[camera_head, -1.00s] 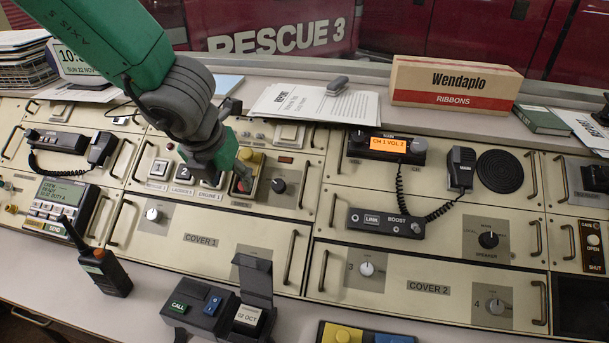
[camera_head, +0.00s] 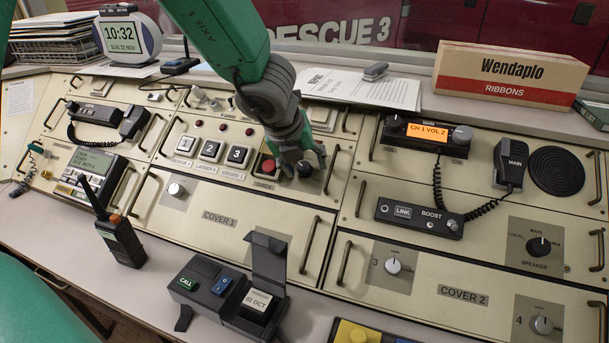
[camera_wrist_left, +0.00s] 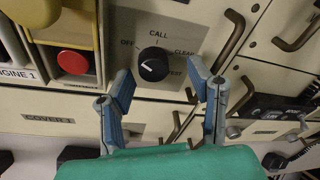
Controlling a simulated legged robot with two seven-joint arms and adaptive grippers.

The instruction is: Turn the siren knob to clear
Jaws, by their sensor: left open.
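The siren knob (camera_wrist_left: 153,64) is a round black knob on a grey plate marked OFF, CALL, CLEAR and TEST in the left wrist view. Its white mark sits on its left side; I cannot tell exactly which label it points to. In the head view the knob (camera_head: 304,170) shows dark below my left gripper (camera_head: 304,162). In the left wrist view that gripper (camera_wrist_left: 158,71) is open and empty, its two blue-grey fingers apart on either side of the knob's lower part. I cannot tell whether they touch it. My right gripper is out of view.
A red button (camera_wrist_left: 73,62) under a raised yellow guard (camera_wrist_left: 65,30) is close left of the knob. Metal handles (camera_head: 331,170) stand up just right of it. A radio unit (camera_head: 425,138) and a white-buttoned panel (camera_head: 211,149) lie further out. A handheld radio (camera_head: 122,240) stands at front left.

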